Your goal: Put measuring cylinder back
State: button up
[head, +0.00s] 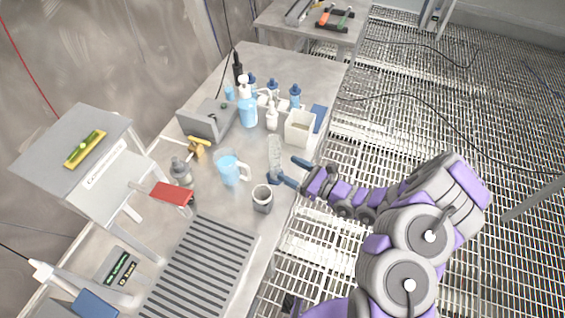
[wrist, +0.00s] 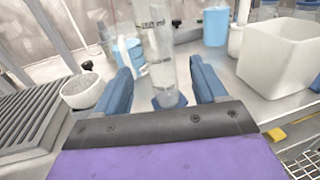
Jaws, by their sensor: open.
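The measuring cylinder (head: 275,155) is clear and stands upright on the grey bench near its right edge. In the wrist view the cylinder (wrist: 161,60) rises between my two blue fingers, with its blue base (wrist: 168,101) low between them. My gripper (head: 290,170) reaches in from the right with its fingers spread around the cylinder. In the wrist view my gripper (wrist: 165,82) is open, with a gap on each side of the cylinder.
A blue-tinted jug (head: 229,168) and a grey mug (head: 262,198) stand close to the cylinder. A white square container (head: 299,128) is behind it, beside several bottles. A ribbed grey drainer (head: 202,265) lies at the front. Left is a small raised stand (head: 65,165).

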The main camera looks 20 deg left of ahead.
jog(key=p+v, duration=0.1)
jog(key=v, duration=0.6)
jog(key=shift+d, duration=0.35)
jog(key=shift+s+r, duration=0.1)
jog(key=shift+a+r, duration=0.1)
jog(key=s+a+r+n+g+h, duration=0.2)
jog(key=s+r+n+g+h, duration=0.2)
jog(key=s+r+n+g, duration=1.1)
jog(key=s+d+r+n+t+h, duration=0.3)
jog(key=s+d+h, duration=0.3)
jog(key=d, duration=0.4)
jog(key=s+d+r+n+t+h, duration=0.3)
jog(key=s+d+r+t+h, duration=0.2)
jog(key=d, duration=0.6)
jog(key=s+r+h, duration=0.1)
jog(key=s+h, duration=0.1)
jog(key=s, duration=0.1)
jog(key=shift+s+d+r, duration=0.2)
jog(key=shift+s+d, duration=0.1)
